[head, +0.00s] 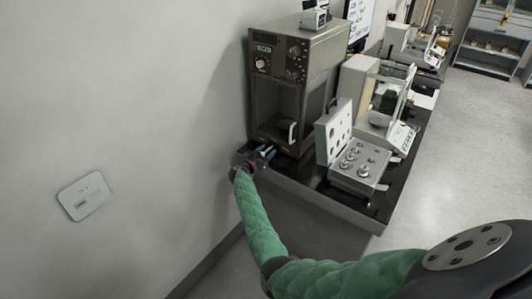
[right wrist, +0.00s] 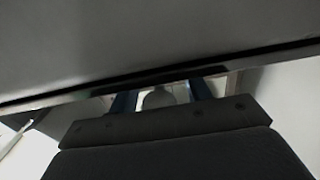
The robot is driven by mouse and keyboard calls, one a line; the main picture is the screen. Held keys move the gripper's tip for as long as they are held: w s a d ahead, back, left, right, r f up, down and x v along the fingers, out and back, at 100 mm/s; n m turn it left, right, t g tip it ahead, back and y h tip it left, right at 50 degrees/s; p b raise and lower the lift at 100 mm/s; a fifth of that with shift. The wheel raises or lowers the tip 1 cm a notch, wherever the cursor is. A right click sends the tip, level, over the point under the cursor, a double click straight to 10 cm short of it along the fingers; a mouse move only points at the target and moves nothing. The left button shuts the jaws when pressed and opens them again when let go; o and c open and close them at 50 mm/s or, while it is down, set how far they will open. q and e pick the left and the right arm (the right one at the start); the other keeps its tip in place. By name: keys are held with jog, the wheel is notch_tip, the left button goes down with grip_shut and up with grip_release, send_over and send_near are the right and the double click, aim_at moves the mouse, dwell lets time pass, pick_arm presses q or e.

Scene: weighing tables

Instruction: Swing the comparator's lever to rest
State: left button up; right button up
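The comparator (head: 327,58) is a tall grey metal cabinet against the wall in the head view, with a display, knobs and an open-fronted chamber. My right gripper (head: 266,152) is at the foot of its front, at the table's near left end. I cannot make out the lever in the head view. In the right wrist view, the gripper's two blue fingers (right wrist: 162,97) stand apart. A pale rounded thing shows between them with gaps on both sides; I cannot tell whether it is the lever's end. My left gripper is not in view.
An open case of weights (head: 343,182) stands right of the comparator on the dark table (head: 328,200). A white balance (head: 357,78) with a glass chamber stands behind it. A small device (head: 314,18) sits atop the comparator. The floor at right is clear.

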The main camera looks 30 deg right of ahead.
jog(key=shift+a, duration=0.1)
jog(key=shift+s+a+f, duration=0.1)
jog(key=shift+s+a, duration=0.05)
jog(key=shift+a, duration=0.15)
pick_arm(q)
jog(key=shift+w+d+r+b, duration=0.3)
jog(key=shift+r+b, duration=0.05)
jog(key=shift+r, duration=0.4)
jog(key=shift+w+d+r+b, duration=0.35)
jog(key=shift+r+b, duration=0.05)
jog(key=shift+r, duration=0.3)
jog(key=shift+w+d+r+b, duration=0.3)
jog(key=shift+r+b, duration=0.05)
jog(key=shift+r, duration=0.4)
pick_arm(e)
jog(key=v, duration=0.7)
